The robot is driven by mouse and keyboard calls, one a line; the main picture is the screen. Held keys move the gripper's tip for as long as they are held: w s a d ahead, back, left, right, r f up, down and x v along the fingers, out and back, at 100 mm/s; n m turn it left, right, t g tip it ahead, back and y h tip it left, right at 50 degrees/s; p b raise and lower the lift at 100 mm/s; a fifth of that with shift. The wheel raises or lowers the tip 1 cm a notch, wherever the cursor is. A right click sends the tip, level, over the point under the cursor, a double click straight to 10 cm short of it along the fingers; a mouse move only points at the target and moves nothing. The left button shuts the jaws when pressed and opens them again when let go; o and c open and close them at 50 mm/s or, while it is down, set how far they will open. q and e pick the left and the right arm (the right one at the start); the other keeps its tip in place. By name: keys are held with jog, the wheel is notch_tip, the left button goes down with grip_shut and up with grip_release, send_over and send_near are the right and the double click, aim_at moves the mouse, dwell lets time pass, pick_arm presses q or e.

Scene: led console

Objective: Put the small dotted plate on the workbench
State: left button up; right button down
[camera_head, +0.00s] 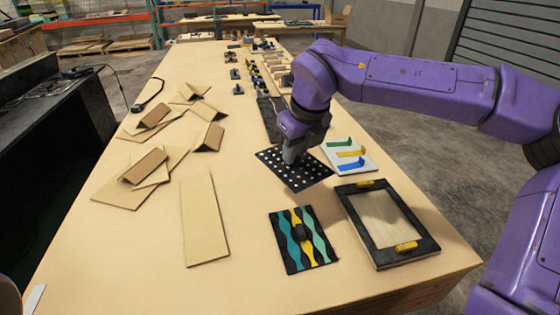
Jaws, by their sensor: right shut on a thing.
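The small dotted plate (309,172) is black with white dots. It is at the middle of the workbench (240,285), under my right gripper (292,160). The gripper points down and is shut on the plate; the fingertips are partly hidden by the gripper body. I cannot tell whether the plate touches the bench top or is held slightly above it. My left gripper is not in view.
A white board with coloured pieces (336,156) lies just right of the plate. A dark frame (424,240) and a wavy striped plate (288,248) lie nearer. Cardboard pieces (203,235) lie left. Small parts (235,74) line the far bench. Bare bench shows front left.

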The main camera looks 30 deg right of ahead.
jog(key=w, duration=0.1)
jog(key=w+f+p, duration=0.1)
jog(key=w, duration=0.1)
jog(key=w+d+f, duration=0.1)
jog(key=w, duration=0.1)
jog(key=shift+w+d+p, duration=0.1)
jog(key=shift+w+p, duration=0.05)
jog(key=shift+p, duration=0.2)
jog(key=w+f, duration=0.1)
jog(key=f, duration=0.1)
jog(key=w+f+p, duration=0.1)
jog(key=w+f, duration=0.1)
jog(key=w+d+f, duration=0.1)
jog(key=shift+w+d+f, duration=0.1)
jog(key=shift+w+f, duration=0.2)
jog(key=shift+f, duration=0.1)
jog(key=x, duration=0.1)
jog(key=p+x, duration=0.1)
jog(key=x, duration=0.1)
jog(key=shift+s+d+f+p, duration=0.1)
jog(key=shift+s+f+p, duration=0.2)
jog(key=shift+p, duration=0.1)
jog(key=shift+f, duration=0.15)
jog(key=c, duration=1.5)
grip_release()
jog(key=o, duration=0.4)
